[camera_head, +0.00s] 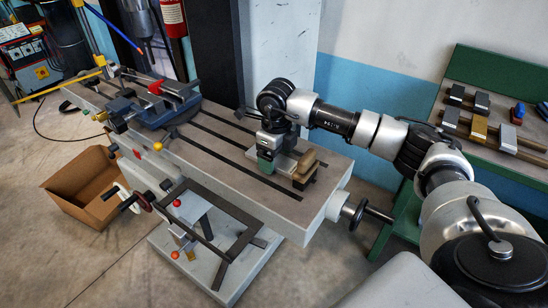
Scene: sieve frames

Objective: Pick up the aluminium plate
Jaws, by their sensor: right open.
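My right gripper (270,151) comes in from the right and points down over the right half of the grey machine table (240,147). It is open. A pale grey flat piece, which looks like the aluminium plate (286,164), lies on the table just below and to the right of the fingers. The gripper hides part of it, and I cannot tell whether the fingers touch it. A tan block (306,166) sits at its right side. My left gripper is not in view.
A blue vise (160,108) with a red part stands on the table's left half. A green bench (490,75) at the right holds several grey and brass blocks. A cardboard box (85,185) and a grey stand (210,265) are at the front left. The table's middle is clear.

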